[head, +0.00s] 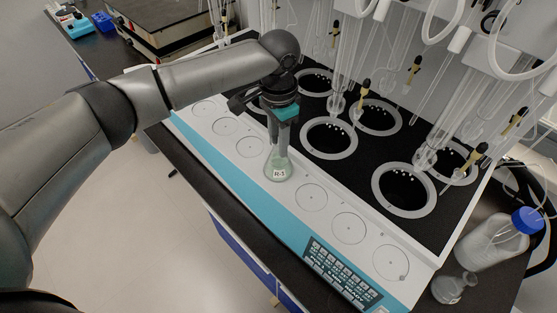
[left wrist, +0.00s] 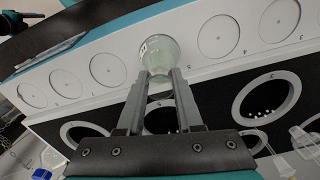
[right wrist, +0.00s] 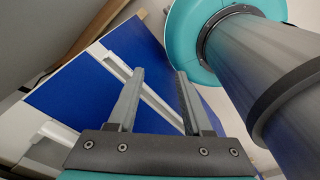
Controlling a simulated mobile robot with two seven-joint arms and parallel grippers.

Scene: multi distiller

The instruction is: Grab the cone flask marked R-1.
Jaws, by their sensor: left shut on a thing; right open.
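The cone flask marked R-1 (head: 279,168) is clear glass with a white label and stands upright at the front ledge of the distiller (head: 225,150). My left gripper (head: 282,130) points down from above and is shut on the flask's neck. In the left wrist view the flask (left wrist: 157,55) sits between the fingertips of my left gripper (left wrist: 160,75). Whether its base touches the ledge is hard to tell. My right gripper (right wrist: 157,75) is open and empty, in front of a blue panel (right wrist: 85,85).
Round marked spots line the ledge, with ringed black wells (head: 329,139) behind. Glass tubes hang above the wells. A blue-capped bottle (head: 492,240) and another small flask (head: 450,289) stand at the right. A hot-plate-like device (head: 165,35) is at the back left.

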